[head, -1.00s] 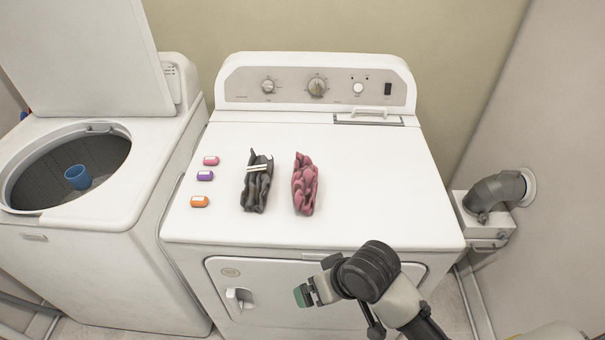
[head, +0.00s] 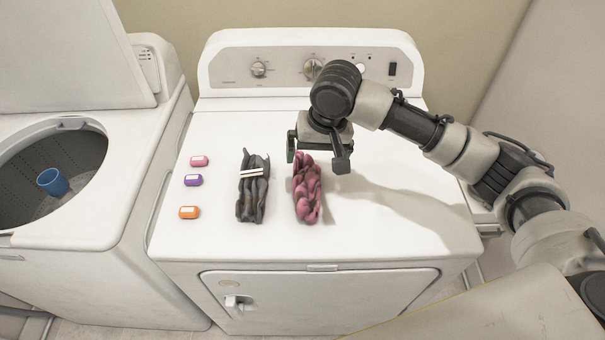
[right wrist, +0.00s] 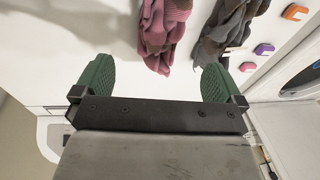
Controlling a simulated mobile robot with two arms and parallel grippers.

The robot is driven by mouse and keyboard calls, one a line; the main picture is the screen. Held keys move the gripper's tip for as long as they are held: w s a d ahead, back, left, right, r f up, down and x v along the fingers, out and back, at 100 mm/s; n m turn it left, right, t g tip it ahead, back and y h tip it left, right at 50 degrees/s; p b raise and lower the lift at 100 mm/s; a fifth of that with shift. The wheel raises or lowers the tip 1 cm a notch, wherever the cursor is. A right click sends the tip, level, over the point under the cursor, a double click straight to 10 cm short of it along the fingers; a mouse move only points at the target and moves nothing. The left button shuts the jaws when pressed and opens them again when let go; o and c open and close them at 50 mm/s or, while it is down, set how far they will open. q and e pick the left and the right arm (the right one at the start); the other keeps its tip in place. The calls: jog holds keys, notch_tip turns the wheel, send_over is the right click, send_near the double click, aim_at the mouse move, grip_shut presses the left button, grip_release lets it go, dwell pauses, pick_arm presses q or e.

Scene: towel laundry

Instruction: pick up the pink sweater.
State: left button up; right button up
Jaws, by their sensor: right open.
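The pink sweater (head: 307,190) lies bunched on the white dryer top, to the right of a dark grey garment. My right gripper (head: 318,158) is over the far end of the pink sweater, fingers pointing down, open and empty. In the right wrist view, the pink sweater (right wrist: 163,32) lies ahead, between the lines of the two green fingers (right wrist: 157,80), apart from both. The grey garment (right wrist: 228,32) there lies near the line of the right finger. My left gripper is not in view.
The dark grey garment (head: 253,188) with white stripes lies close left of the sweater. Pink (head: 199,161), purple (head: 193,180) and orange (head: 189,212) small items sit further left. The dryer's control panel (head: 285,72) rises behind. An open washer (head: 92,205) stands left. The dryer top's right side is clear.

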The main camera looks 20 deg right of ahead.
aim_at(310, 175)
jog(key=shift+w+d+f, duration=0.1)
jog(key=shift+w+f, duration=0.15)
jog(key=shift+w, duration=0.05)
jog(key=f, duration=0.4)
jog(key=shift+a+f, duration=0.1)
jog(key=shift+a, duration=0.2)
jog(key=shift+w+a+f+p, duration=0.15)
jog(key=shift+f+p, duration=0.15)
jog(key=shift+f, duration=0.6)
jog(key=shift+w+a+f+p, duration=0.15)
jog(key=shift+f+p, duration=0.2)
jog(key=shift+f, duration=0.6)
jog(key=shift+a+f+p, duration=0.15)
jog(key=shift+f+p, duration=0.15)
jog(key=shift+f, duration=0.6)
jog(key=shift+c, duration=0.5)
jog(key=c, duration=1)
jog(key=shift+r, duration=0.15)
